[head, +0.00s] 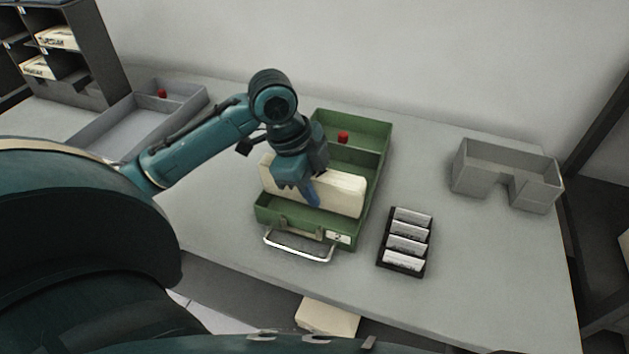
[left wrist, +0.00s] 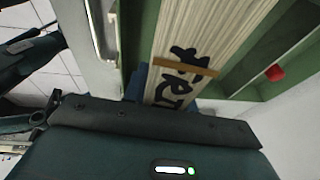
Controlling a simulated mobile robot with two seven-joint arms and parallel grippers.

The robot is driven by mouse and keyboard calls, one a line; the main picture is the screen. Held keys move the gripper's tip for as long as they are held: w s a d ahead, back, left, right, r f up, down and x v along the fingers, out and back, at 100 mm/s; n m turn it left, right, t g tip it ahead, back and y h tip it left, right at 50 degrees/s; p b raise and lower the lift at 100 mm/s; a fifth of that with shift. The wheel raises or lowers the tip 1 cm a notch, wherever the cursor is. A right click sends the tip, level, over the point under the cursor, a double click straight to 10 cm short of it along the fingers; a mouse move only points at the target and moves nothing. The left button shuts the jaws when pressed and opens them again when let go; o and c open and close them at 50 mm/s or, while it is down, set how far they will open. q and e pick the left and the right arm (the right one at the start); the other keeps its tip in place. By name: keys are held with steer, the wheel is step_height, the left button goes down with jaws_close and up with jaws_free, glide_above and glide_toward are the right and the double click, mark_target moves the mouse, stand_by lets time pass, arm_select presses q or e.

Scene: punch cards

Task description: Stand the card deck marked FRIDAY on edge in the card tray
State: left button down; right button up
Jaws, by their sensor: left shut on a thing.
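A long cream card deck (head: 342,191) stands on its long edge in the front part of the green card tray (head: 318,227). In the left wrist view the deck (left wrist: 212,38) shows striped card edges, a brown band and dark hand lettering, partly cut off, that seems to begin FRI. My left gripper (head: 307,193) is shut on the deck from above, with blue fingers on its sides. The deck's underside is hidden, so I cannot tell whether it touches the tray floor. My right gripper is not in view.
A red object (head: 343,137) sits in the tray's back part. A dark rack of several pale pieces (head: 405,243) lies right of the tray, a grey notched bin (head: 507,175) farther right. A grey tray (head: 127,128) and shelf unit (head: 83,60) stand left. The table's right front is clear.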

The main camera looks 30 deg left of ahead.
arm_select(q)
steer(key=shift+f, duration=0.15)
stand_by(0.5)
steer(key=shift+f+b, duration=0.55)
steer(key=shift+f, duration=1.35)
steer(key=c, duration=1)
jaws_free()
steer(key=shift+c, duration=0.2)
steer(key=p+v, duration=0.1)
steer(key=v, duration=1.2)
steer(key=shift+r, duration=0.15)
